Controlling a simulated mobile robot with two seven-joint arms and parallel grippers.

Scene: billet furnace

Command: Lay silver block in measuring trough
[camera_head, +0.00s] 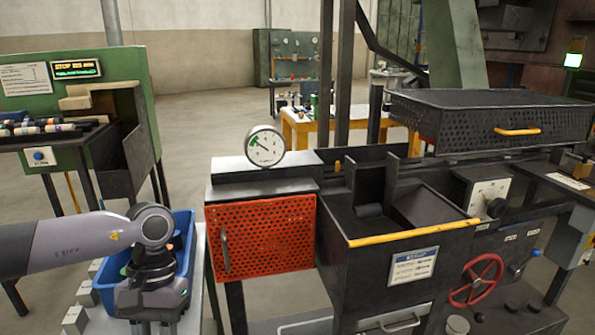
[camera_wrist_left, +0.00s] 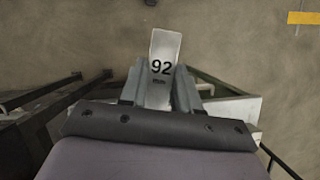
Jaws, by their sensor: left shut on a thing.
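No part is clearly identifiable as the measuring trough. A black machine with a yellow-edged open top (camera_head: 415,233) stands to the right. My right gripper is not in view.
A blue bin (camera_head: 184,232) and several small pale blocks (camera_head: 76,318) are on a light table. Right of it stand a red perforated door (camera_head: 262,235) and a round dial gauge (camera_head: 265,146). A green cabinet (camera_head: 115,62) is at the left. Open floor lies behind.

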